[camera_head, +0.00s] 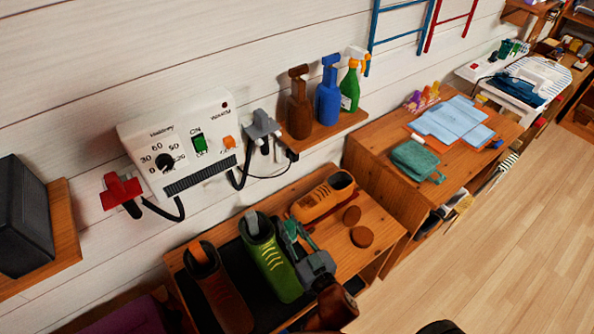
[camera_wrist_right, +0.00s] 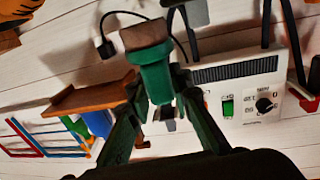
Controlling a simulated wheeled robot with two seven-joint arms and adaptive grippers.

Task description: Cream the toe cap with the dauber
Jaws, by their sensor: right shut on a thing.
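Three shoes stand on the wooden bench: a brown one (camera_head: 222,296), a green one with pale laces (camera_head: 268,258) and a tan one with a dark opening (camera_head: 322,198). The green shoe's toe cap (camera_head: 289,289) points toward me. My right gripper (camera_head: 291,232) is just right of the green shoe, between it and the tan shoe; I cannot tell whether it touches. In the right wrist view its fingers are shut on the dauber (camera_wrist_right: 154,72), a green handle with a flat brown head (camera_wrist_right: 145,35). The head view does not clearly show the dauber. My left gripper is not in view.
Two round brown discs (camera_head: 361,237) lie on the bench (camera_head: 384,232) right of the tan shoe. A dark mat lies under the brown and green shoes. A control box (camera_head: 188,145) and a shelf with spray bottles (camera_head: 327,100) are on the wall behind.

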